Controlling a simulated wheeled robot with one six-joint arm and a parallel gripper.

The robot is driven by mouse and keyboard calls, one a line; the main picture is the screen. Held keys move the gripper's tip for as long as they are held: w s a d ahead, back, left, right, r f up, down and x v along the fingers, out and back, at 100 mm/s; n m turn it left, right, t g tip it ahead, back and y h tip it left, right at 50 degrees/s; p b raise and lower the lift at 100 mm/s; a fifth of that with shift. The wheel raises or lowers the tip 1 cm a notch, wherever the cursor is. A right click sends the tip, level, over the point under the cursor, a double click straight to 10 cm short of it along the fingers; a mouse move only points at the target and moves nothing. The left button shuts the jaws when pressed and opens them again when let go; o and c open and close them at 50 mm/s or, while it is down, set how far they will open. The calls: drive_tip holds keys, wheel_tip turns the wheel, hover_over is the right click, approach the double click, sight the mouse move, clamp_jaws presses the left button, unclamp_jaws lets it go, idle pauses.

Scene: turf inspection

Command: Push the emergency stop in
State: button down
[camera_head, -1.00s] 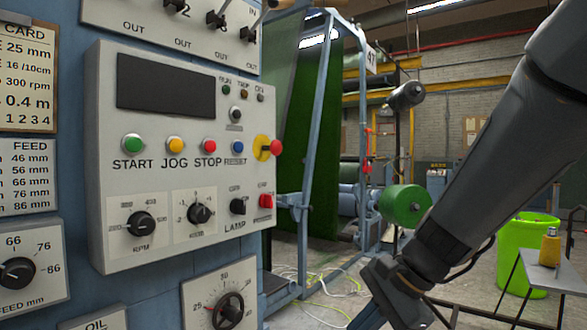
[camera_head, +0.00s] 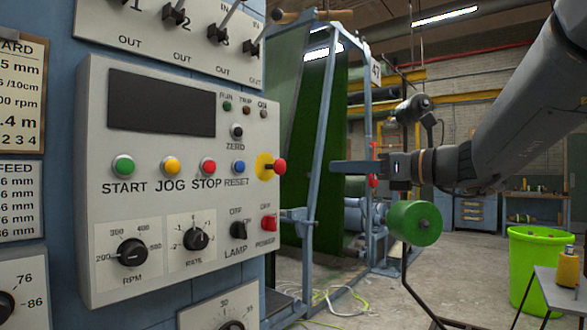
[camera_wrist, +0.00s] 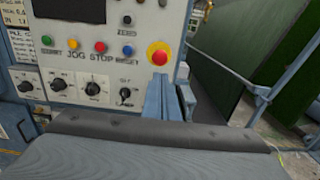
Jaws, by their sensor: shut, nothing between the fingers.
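The emergency stop is a red mushroom button (camera_head: 279,167) on a yellow backing at the right edge of the pale control panel (camera_head: 150,275). In the wrist view the button (camera_wrist: 158,56) shows face on, with the yellow around it. My gripper (camera_head: 334,167) is shut and empty, pointing left at about the button's height in the head view, with a gap between them. In the wrist view the shut fingers (camera_wrist: 160,82) reach up to just below the button.
Green START, yellow JOG, red STOP (camera_head: 207,167) and blue RESET (camera_head: 239,167) buttons sit left of the emergency stop. A red POWER switch (camera_head: 269,223) and LAMP knob (camera_head: 238,230) are below. A blue metal frame (camera_head: 318,150) stands behind my gripper.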

drive_tip(key=p, duration=0.4)
approach(283, 167)
drive_tip(key=x, duration=0.5)
drive_tip(key=shift+a, duration=0.3)
drive_tip(key=shift+w+a, duration=0.35)
drive_tip(key=shift+w, duration=0.05)
